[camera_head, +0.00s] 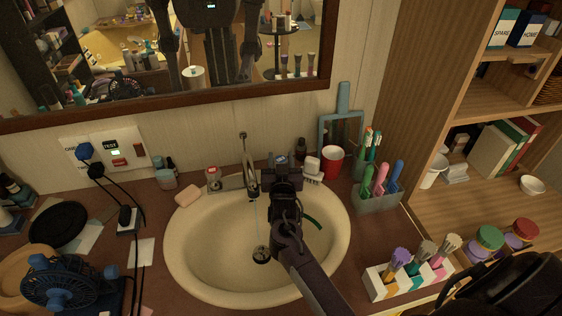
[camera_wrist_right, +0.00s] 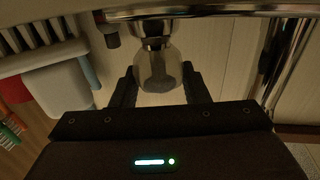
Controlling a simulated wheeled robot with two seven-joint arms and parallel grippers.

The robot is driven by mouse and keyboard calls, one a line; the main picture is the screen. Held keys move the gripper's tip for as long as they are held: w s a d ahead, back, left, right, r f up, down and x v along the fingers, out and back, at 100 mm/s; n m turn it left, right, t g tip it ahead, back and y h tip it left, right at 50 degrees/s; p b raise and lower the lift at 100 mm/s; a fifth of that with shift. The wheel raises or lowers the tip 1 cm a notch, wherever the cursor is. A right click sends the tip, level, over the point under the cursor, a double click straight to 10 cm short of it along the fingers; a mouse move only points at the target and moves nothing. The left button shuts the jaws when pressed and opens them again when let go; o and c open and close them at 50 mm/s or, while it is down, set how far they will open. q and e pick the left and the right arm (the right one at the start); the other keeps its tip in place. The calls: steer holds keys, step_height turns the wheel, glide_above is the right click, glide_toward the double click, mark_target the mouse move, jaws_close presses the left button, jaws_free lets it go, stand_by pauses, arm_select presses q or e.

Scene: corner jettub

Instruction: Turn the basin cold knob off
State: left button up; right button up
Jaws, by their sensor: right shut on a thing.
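The basin (camera_head: 200,262) is a cream oval bowl set in a brown counter. Its chrome faucet (camera_head: 250,170) stands at the back, and a thin stream of water (camera_head: 257,215) falls from it. The hot knob (camera_head: 213,174), with a red mark, is at the left of the faucet. My right gripper (camera_head: 281,165) reaches over the basin to the faucet's right side and hides the cold knob in the head view. In the wrist view, the clear cold knob (camera_wrist_right: 157,70) sits between the fingers of my right gripper (camera_wrist_right: 160,88), which is shut on it. My left gripper is not in view.
A red cup (camera_head: 333,160) and a white brush (camera_head: 312,168) stand right of the gripper. A grey holder (camera_head: 378,198) with colored handles is farther right. Soap (camera_head: 188,195) lies left of the faucet. A mirror (camera_head: 200,60) hangs behind. The bowl's inside is mostly free.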

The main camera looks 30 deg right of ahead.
mark_target(281, 160)
steer(key=o, duration=0.7)
step_height(281, 160, up, 20)
steer(key=b, duration=0.1)
stand_by(0.4)
